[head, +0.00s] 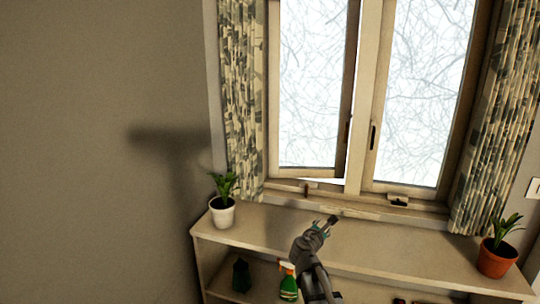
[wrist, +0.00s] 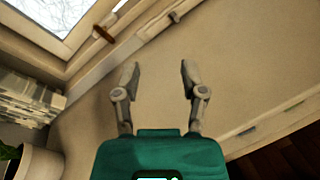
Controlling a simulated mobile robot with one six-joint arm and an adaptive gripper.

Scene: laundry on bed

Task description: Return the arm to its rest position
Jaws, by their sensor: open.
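My gripper (head: 325,222) is in front of the window, over the top of a low shelf unit (head: 260,232). In the wrist view, my gripper (wrist: 158,72) has its two fingers spread apart with nothing between them. The bare shelf top (wrist: 160,105) lies beyond the fingers. The arm rises from the bottom of the head view toward the shelf.
A white-potted plant (head: 222,210) stands at the shelf's left end and an orange-potted plant (head: 497,257) at its right. The left window sash (head: 315,90) is ajar. A green spray bottle (head: 288,284) stands on the lower shelf. Patterned curtains (head: 242,100) flank the window.

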